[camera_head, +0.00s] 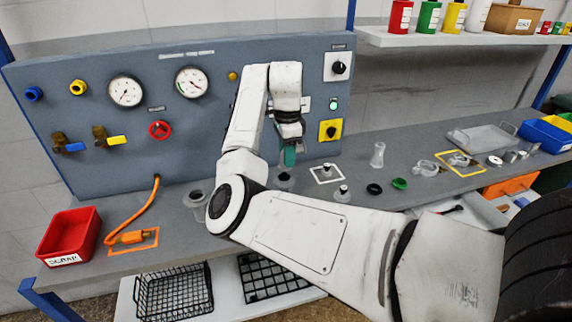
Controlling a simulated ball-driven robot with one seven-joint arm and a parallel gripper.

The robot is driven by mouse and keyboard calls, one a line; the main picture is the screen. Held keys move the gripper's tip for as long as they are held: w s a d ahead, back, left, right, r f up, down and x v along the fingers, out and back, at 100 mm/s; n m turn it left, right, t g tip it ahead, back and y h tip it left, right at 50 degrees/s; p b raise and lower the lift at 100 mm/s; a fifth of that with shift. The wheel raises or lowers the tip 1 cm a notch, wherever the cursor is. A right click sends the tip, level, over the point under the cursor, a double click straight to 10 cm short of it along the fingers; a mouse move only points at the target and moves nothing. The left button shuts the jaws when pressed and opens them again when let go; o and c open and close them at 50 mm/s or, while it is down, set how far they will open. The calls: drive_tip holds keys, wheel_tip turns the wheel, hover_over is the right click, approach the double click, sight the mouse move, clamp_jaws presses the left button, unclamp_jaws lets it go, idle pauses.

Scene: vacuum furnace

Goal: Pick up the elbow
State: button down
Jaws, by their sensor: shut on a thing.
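My gripper (289,157) points down in front of the blue-grey panel, above the bench. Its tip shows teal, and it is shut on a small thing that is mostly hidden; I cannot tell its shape. A small dark part with a grey rim (285,179) shows just below the tip; I cannot tell whether it touches the gripper. A grey flanged metal piece (196,200) stands on the bench to the left, partly behind my arm. I cannot make out for sure which piece is the elbow.
A red scrap bin (70,236) and an orange hose end (132,238) lie at left. A small dark-topped fitting (343,193), a black ring (374,189), a green ring (399,184) and a clear flared piece (377,155) stand right of the gripper. The panel rises close behind.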

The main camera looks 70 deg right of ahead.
drive_tip(key=s+a+r+p, duration=0.1)
drive_tip(key=s+a+r, duration=0.4)
drive_tip(key=s+r, duration=0.4)
drive_tip(key=s, duration=0.3)
drive_tip(key=shift+s+a, duration=0.15)
drive_tip(key=shift+s, duration=0.2)
